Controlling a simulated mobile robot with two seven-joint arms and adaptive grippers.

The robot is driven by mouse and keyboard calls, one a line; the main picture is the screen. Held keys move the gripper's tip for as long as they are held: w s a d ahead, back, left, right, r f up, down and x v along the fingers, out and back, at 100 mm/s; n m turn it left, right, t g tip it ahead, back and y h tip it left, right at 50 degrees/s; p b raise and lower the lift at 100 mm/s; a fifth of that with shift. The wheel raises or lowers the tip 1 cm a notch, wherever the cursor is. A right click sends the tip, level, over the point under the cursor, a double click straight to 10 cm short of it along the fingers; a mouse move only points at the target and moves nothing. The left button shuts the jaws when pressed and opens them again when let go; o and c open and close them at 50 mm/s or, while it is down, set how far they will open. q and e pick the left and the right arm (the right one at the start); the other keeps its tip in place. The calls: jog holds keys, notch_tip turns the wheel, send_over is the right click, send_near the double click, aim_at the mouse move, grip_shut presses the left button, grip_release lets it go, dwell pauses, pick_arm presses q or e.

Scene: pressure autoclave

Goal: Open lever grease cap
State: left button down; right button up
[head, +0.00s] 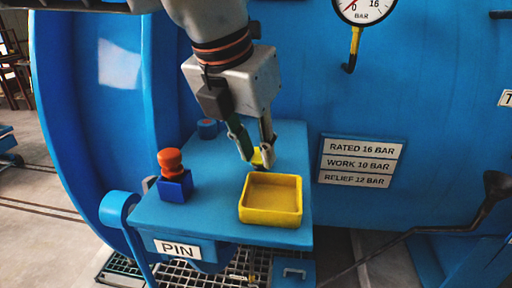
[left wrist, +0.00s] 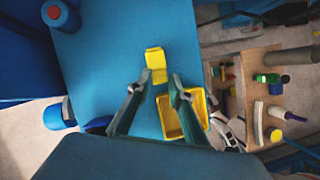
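A small yellow piece, which looks like the lever cap (left wrist: 155,60), lies on the blue shelf (left wrist: 105,55). In the left wrist view it shows as two joined flat parts. In the head view the yellow cap (head: 257,157) is partly hidden by my fingers. My left gripper (head: 257,157) points down over it from above. In the left wrist view my left gripper (left wrist: 159,84) has its fingers apart, with the yellow piece between and just beyond the tips. I cannot tell whether a finger touches it. My right gripper is not in view.
A yellow tray (head: 270,222) stands close by on the shelf. An orange knob (head: 171,161) on a blue block (head: 175,187) is at left. The big blue vessel (head: 420,110) stands behind the shelf. A black-handled rod (head: 430,229) is right.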

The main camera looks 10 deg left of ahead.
aim_at(258, 154)
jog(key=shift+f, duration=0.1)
pick_arm(q)
jog(key=shift+r+p, duration=0.15)
jog(key=shift+p, duration=0.15)
jog(key=w+r+g+p, duration=0.1)
jog(key=g+p, duration=0.1)
jog(key=p, duration=0.1)
jog(key=r+g+p, duration=0.1)
jog(key=g+p, duration=0.1)
jog(key=p, duration=0.2)
jog(key=shift+w+p, duration=0.3)
jog(key=shift+w, duration=0.1)
jog(key=shift+w+g+p, duration=0.45)
jog(key=shift+g+p, duration=0.1)
jog(key=shift+g, duration=0.65)
jog(key=shift+w+r, duration=0.1)
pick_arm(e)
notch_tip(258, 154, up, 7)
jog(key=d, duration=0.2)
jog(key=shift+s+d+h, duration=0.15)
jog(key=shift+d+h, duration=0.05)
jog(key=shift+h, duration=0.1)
pick_arm(q)
jog(key=shift+g, duration=0.3)
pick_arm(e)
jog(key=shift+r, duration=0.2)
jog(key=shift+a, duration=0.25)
